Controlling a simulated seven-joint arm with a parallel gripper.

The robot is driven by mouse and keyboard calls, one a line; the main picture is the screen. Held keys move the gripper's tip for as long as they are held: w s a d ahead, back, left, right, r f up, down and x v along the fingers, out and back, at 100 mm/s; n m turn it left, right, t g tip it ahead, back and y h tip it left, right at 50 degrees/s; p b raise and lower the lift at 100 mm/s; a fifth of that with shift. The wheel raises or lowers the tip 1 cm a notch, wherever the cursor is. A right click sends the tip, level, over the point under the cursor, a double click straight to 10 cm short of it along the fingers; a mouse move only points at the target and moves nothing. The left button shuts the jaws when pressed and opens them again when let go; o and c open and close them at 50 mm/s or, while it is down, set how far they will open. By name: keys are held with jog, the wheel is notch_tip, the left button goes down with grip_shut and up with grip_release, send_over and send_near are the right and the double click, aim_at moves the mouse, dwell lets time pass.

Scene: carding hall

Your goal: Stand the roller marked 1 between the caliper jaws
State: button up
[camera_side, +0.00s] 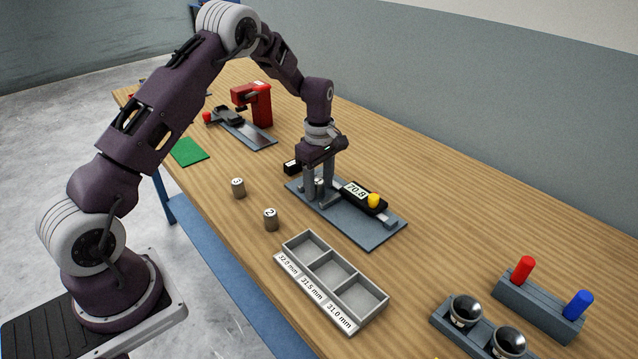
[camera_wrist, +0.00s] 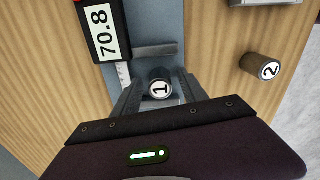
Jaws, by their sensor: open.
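The roller marked 1 (camera_wrist: 160,86) stands upright, its numbered top facing my wrist camera. My gripper (camera_wrist: 158,92) is open, with one finger on each side of this roller. Whether the fingers touch it I cannot tell. In the side view my gripper (camera_side: 318,190) is low over the grey caliper plate (camera_side: 360,232), and its fingers partly hide the roller. The caliper display (camera_side: 356,191) reads 70.8. One caliper jaw (camera_wrist: 156,50) shows just beyond the roller, seemingly apart from it. The other jaw is not clear, hidden around my fingers.
Roller 2 (camera_side: 270,219) and another roller (camera_side: 238,187) stand left of the plate. An empty three-compartment tray (camera_side: 360,322), labelled in millimetres, lies in front.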

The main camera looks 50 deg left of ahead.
aim_at(319, 181)
notch_tip(319, 181, up, 12)
jog(key=s+d+r+m+t, duration=0.2)
jog(key=s+d+r+m, duration=0.3)
jog(key=r, duration=0.5)
jog(key=s+d+r+m+t, duration=0.1)
jog(key=s+d+r+m, duration=0.2)
jog(key=s, duration=0.3)
jog(key=s+d+r+m, duration=0.2)
jog(key=s+r, duration=0.1)
jog(key=s, duration=0.2)
jog(key=s+d+f+m+t, duration=0.1)
jog(key=s+m, duration=0.3)
jog(key=s, duration=0.4)
jog(key=s+d+f+m+t, duration=0.1)
jog(key=s+d+f+m, duration=0.1)
jog(key=s+m, duration=0.3)
jog(key=s+d, duration=0.1)
jog(key=s, duration=0.2)
jog(key=shift+s+m+t, duration=0.2)
jog(key=shift+m+t, duration=0.1)
